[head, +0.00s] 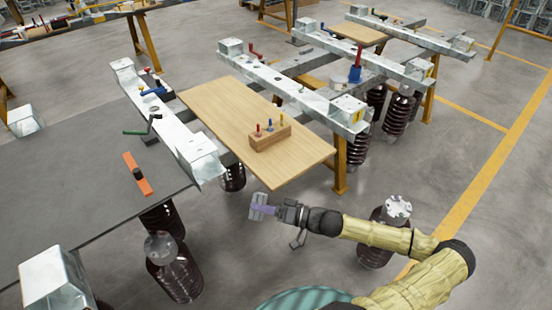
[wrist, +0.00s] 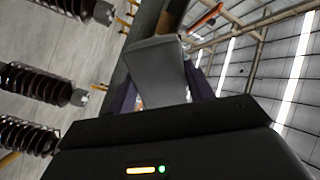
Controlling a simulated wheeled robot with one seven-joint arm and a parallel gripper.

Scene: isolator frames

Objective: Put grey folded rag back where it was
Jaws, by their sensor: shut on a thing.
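The grey folded rag (wrist: 158,72) is between the purple fingers of my gripper (wrist: 162,92) in the wrist view, and the fingers are shut on it. In the head view my gripper (head: 264,209) is in the air near the front end of the wooden board, with the grey rag (head: 256,200) at its tip. The fingers partly cover the rag there.
A wooden board (head: 220,110) bears a wooden block (head: 270,137) with coloured tools. A grey metal beam (head: 165,120) lies left of it. A dark table (head: 80,175) bears an orange tool (head: 138,172). Brown insulators (head: 172,268) stand below. Open floor (head: 450,170) is at right.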

